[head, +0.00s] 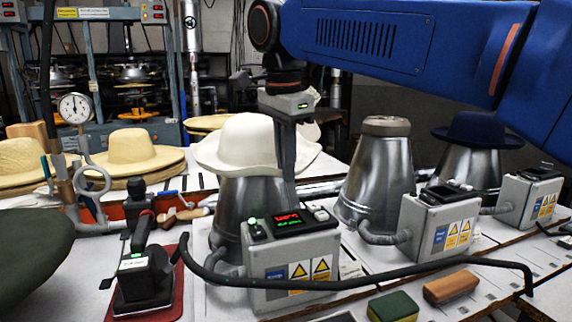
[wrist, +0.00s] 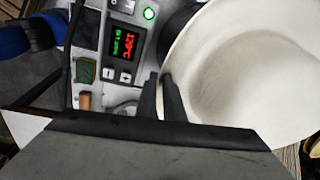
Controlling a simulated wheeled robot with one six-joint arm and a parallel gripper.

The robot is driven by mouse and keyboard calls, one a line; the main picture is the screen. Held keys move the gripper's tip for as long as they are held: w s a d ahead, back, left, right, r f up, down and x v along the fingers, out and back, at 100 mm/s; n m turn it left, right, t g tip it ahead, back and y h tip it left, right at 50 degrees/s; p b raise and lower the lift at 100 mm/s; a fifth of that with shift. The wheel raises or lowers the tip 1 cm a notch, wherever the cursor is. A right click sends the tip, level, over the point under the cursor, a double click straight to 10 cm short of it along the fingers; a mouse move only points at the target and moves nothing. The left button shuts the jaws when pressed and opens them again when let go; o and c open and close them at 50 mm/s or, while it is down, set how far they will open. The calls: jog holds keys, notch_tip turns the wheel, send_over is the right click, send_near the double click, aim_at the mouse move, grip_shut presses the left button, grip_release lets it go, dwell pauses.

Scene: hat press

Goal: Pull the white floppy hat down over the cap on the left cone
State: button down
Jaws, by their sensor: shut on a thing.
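The white floppy hat (head: 246,139) sits over the top of the left cone (head: 240,205), its wavy brim spread out around it. The cone's metal side shows below the brim; its cap is hidden under the hat. My gripper (head: 289,180) points down at the hat's near right side, its fingers shut on the brim. In the wrist view the finger tips (wrist: 163,82) are close together at the edge of the white hat (wrist: 245,75), which fills the right side. How far down the hat sits cannot be told.
A control box (head: 292,260) with a lit display stands in front of the left cone, close below my gripper. A hand iron (head: 145,270) and straw hats (head: 133,150) are left.

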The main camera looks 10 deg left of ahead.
jog(key=shift+f, duration=0.45)
dwell(0.6)
jog(key=c, duration=1.8)
grip_release()
jog(key=shift+r, duration=0.1)
notch_tip(320, 180, up, 7)
jog(key=shift+s+r, duration=0.15)
jog(key=shift+s, duration=0.2)
